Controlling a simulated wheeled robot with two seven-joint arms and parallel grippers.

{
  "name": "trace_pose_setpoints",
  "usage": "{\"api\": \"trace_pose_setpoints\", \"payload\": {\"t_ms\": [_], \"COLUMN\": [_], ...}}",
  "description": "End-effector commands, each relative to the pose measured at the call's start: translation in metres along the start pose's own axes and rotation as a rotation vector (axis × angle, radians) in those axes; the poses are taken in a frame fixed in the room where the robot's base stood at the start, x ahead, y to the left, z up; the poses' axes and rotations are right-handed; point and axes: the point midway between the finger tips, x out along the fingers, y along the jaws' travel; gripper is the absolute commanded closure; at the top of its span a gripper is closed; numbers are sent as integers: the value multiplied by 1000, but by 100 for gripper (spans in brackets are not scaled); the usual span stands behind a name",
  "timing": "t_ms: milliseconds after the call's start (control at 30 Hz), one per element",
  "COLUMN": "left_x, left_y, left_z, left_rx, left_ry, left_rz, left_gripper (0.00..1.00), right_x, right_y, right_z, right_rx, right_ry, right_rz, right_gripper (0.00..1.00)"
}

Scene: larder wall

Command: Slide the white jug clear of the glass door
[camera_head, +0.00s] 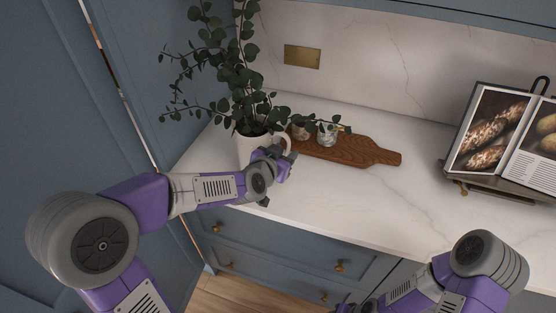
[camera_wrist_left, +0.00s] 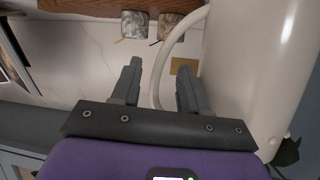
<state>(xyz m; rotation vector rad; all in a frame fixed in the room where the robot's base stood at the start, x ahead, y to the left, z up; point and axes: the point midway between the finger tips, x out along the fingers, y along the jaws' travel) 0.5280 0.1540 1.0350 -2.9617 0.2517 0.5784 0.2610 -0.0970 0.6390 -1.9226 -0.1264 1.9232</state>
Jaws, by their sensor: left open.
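The white jug (camera_head: 244,148) stands on the marble counter near its left end, with leafy green branches in it. My right gripper (camera_head: 350,307) is mostly cut off at the bottom edge. I cannot make out a glass door.
A wooden board (camera_head: 350,151) with small jars (camera_head: 327,134) lies right behind the gripper. An open cookbook (camera_head: 507,135) stands on a stand at the right. The counter (camera_head: 340,210) is clear between them. Tall blue panels (camera_head: 60,100) rise at left.

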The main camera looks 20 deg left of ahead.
Motion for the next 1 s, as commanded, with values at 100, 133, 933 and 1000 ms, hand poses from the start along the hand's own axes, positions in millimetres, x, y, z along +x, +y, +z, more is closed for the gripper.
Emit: {"api": "trace_pose_setpoints", "payload": {"t_ms": [100,133,933,1000], "left_x": [15,18,24,24], "left_y": [0,0,0,0], "left_z": [1,1,0,0], "left_rx": [0,0,0,0], "left_ry": [-1,0,0,0], "left_rz": [1,0,0,0], "left_gripper": [56,56,100,100], "right_x": [4,4,5,5], "right_y": [2,2,2,2], "right_z": [0,0,0,0], "right_rx": [0,0,0,0], "right_ry": [0,0,0,0], "right_rz": [0,0,0,0], "right_gripper": [57,57,57,57]}}
